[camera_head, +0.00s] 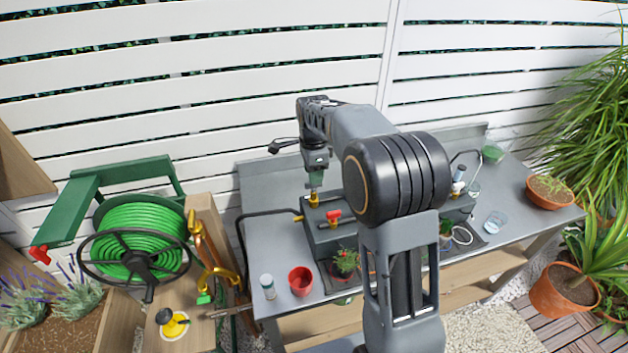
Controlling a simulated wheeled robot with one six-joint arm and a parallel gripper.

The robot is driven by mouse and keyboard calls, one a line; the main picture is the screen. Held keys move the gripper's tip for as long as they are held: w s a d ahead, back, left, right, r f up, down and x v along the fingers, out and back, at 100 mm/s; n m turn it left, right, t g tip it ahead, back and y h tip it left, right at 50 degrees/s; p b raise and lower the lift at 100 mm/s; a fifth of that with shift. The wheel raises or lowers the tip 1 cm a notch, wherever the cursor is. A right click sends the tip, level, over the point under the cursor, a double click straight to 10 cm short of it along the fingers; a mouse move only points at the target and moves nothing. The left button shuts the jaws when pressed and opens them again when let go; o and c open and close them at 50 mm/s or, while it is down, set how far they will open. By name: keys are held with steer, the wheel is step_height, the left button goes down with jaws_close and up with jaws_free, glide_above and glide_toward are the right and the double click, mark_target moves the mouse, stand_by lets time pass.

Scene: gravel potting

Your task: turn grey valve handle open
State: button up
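My gripper (315,183) points down over the left end of a dark grey box (328,238) on the metal bench. Its fingertips are at or just above a brass fitting (313,200) there. The fingers are too small to tell whether they are open or shut, or whether they touch anything. I cannot make out a grey valve handle; it may be hidden by the fingers or my arm. A red valve handle (334,215) shows on the box just right of the gripper. My arm covers the box's right part.
The grey bench (262,190) backs onto a white slatted fence (200,70). A red cup (300,281), a small white-capped bottle (268,286) and a potted plant (345,262) stand at its front. A green hose reel (142,240) is at left. A terracotta bowl (549,192) is at right.

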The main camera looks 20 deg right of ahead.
mark_target(314, 187)
steer(key=shift+f, duration=1.7)
jaws_close()
